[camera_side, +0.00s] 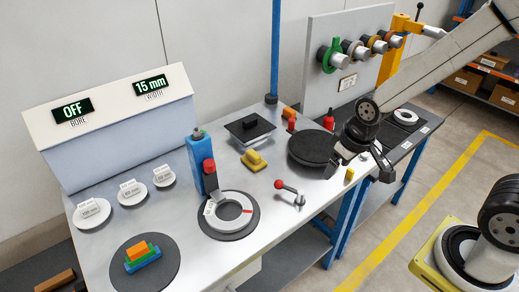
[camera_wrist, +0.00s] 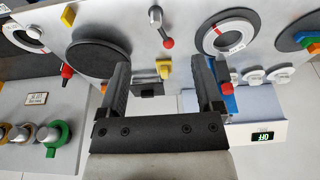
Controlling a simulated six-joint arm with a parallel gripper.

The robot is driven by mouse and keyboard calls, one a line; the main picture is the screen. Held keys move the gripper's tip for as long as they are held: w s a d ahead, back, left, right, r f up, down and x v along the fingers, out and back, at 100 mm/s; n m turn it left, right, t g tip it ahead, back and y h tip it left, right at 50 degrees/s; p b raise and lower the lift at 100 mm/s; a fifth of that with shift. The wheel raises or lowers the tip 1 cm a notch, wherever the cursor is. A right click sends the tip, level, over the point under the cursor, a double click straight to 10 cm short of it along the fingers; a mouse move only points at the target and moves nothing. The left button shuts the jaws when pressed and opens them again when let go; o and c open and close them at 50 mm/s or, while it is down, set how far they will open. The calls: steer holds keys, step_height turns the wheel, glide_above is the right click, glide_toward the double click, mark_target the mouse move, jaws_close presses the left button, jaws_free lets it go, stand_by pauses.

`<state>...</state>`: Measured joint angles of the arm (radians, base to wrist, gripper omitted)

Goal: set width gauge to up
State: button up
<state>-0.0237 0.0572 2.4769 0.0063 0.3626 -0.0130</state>
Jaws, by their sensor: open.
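The display console (camera_side: 115,122) at the left back shows "15 mm" on its width readout (camera_side: 152,86) and "OFF" on its bore readout (camera_side: 72,108). A blue upright with a red block (camera_side: 208,172), which looks like the width gauge, stands at the edge of a pale ring (camera_side: 229,212) on a dark round plate. In the wrist view the red and blue parts (camera_wrist: 227,89) are partly behind the right finger. My gripper (camera_side: 380,168) is at the bench's right side, well away from the upright. In the wrist view my gripper (camera_wrist: 160,63) is open and empty.
A lever with a red knob (camera_side: 280,185) and a yellow block (camera_side: 254,160) lie between my gripper and the upright. A black disc (camera_side: 315,147) is beside my gripper. Stacked coloured blocks (camera_side: 142,254) and white discs (camera_side: 92,213) are at left. A panel with knobs (camera_side: 348,60) stands behind.

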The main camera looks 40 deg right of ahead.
steer(key=w+a+n, duration=0.1)
steer(key=w+a, duration=0.3)
steer(key=w, duration=0.3)
steer(key=w+a+n, duration=0.1)
steer(key=w+a, duration=0.2)
steer(key=w, duration=0.4)
steer(key=n+t+y, duration=0.1)
steer(key=n+y, duration=0.1)
glide_toward(210, 162)
steer(key=f, duration=0.2)
steer(key=shift+a+r, duration=0.15)
steer(key=shift+a, duration=0.1)
steer(key=shift+x, duration=3.9)
steer(key=shift+w+d, duration=0.1)
steer(key=shift+w, duration=0.05)
jaws_close()
steer(key=shift+r, duration=0.1)
